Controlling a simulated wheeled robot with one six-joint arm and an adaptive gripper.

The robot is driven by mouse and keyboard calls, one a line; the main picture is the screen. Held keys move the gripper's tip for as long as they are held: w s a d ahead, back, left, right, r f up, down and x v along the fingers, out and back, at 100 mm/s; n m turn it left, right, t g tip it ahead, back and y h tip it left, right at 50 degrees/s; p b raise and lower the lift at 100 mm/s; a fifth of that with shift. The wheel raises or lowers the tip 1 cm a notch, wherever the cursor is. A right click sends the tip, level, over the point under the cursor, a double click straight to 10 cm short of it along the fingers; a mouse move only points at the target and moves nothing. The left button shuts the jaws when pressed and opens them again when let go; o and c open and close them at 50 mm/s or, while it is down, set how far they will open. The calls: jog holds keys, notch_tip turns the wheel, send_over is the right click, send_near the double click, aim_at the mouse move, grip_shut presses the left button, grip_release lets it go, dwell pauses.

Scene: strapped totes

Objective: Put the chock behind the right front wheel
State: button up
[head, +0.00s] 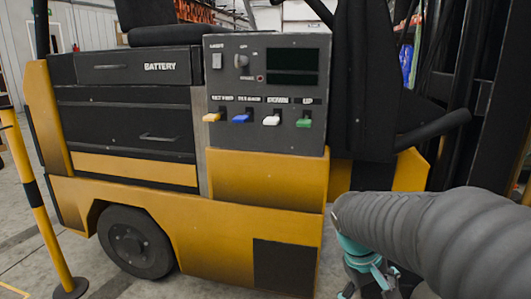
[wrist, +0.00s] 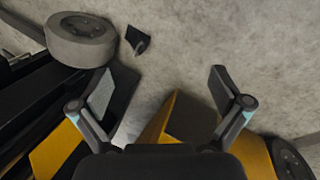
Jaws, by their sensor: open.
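A dark wedge, which looks like the chock (wrist: 138,40), lies on the concrete floor in the wrist view. It is just right of a grey wheel (wrist: 82,38) at the upper left, with a small gap between them. That wheel sits by the dark mast bars, so it looks like a front wheel. My gripper (wrist: 160,82) is open and empty. The chock shows beyond its fingertips, left of the middle between them. In the head view, neither the chock nor this wheel shows, and my arm covers most of the lower right.
The yellow and black forklift (head: 265,180) fills the head view, with its other wheel (head: 130,243) at lower left. Yellow body parts (wrist: 175,125) lie below and between my fingers in the wrist view. A yellow post (head: 40,205) stands at left. Floor right of the chock is clear.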

jog(key=s+a+r+m+t+y+p, duration=0.1)
jog(key=s+a+r+t, duration=0.1)
jog(key=s, duration=0.4)
jog(key=s+a+r+m+t+y+p, duration=0.1)
jog(key=s+a+r+t+y, duration=0.1)
jog(key=s+a+r+t, duration=0.1)
notch_tip(320, 180, up, 2)
jog(key=s+a, duration=0.1)
jog(key=s, duration=0.1)
jog(key=shift+s+a+m+t+y, duration=0.25)
jog(key=shift+s+m+t+y, duration=0.05)
jog(key=shift+s, duration=0.1)
